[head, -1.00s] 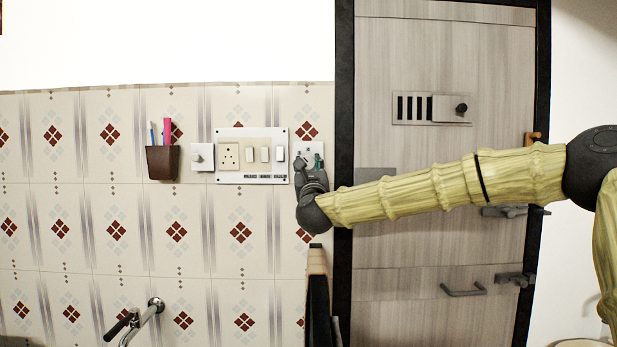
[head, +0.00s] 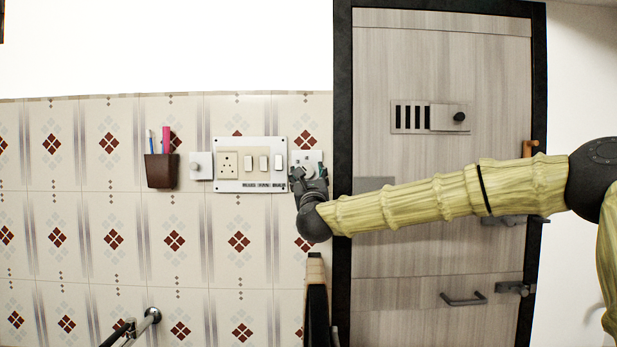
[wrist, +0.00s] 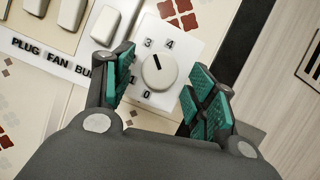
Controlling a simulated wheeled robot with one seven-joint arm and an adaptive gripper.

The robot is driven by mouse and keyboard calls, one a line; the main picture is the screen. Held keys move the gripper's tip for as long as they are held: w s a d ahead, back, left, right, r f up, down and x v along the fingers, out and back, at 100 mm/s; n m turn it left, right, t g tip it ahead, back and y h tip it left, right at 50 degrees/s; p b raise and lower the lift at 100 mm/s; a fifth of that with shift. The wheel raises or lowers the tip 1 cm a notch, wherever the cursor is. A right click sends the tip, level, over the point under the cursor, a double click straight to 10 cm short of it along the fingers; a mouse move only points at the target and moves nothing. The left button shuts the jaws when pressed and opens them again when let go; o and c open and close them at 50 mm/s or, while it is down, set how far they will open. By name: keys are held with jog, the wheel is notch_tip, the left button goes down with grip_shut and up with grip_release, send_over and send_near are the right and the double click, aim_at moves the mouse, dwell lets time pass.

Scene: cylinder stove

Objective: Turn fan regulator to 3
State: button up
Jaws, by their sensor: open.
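The fan regulator is a white square plate with a round white knob (wrist: 159,71), centred in the wrist view. Its black pointer mark slants up and left, toward the printed 3. The 4, 1 and 0 also show; the left finger hides part of the scale. My gripper (wrist: 163,78) is open, with teal pads left and right of the knob. In the head view the regulator plate (head: 307,157) is partly hidden behind my gripper (head: 309,176).
A switchboard (head: 250,165) with a socket and switches lies just left of the regulator. Further left are another white knob plate (head: 200,166) and a brown pen holder (head: 161,171). A door (head: 440,235) with a dark frame stands to the right. A tap (head: 140,325) is below.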

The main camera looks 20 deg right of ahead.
jog(key=v, duration=1.1)
jog(key=shift+s+f, duration=0.15)
jog(key=shift+s, duration=0.2)
